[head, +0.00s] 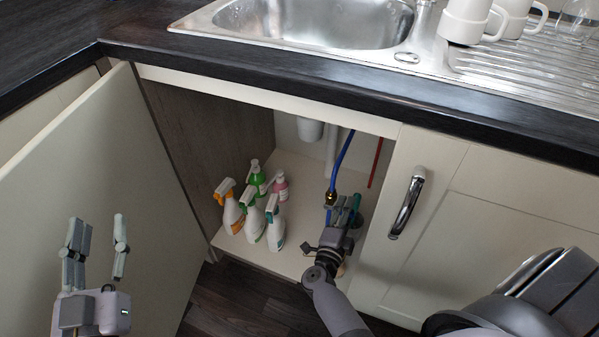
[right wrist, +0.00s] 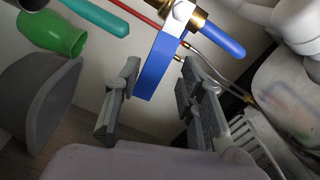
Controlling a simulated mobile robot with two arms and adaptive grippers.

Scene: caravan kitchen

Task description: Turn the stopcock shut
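The stopcock has a brass body (right wrist: 192,18) and a flat blue lever (right wrist: 160,66) in the right wrist view. In the head view its brass part (head: 331,198) sits on a blue pipe (head: 342,155) inside the open sink cupboard. My right gripper (head: 340,212) reaches into the cupboard below the brass part. In the right wrist view my right gripper (right wrist: 160,95) is open, with the end of the lever between its fingers, nearer the left one. I cannot tell whether they touch. My left gripper (head: 95,238) is open and empty in front of the cupboard door.
Several spray bottles (head: 254,222) stand on the cupboard floor left of my right gripper. The open door (head: 95,185) is at left. A red pipe (head: 376,162) runs right of the blue one. A green object (right wrist: 55,32) and a teal rod (right wrist: 95,15) show near the lever.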

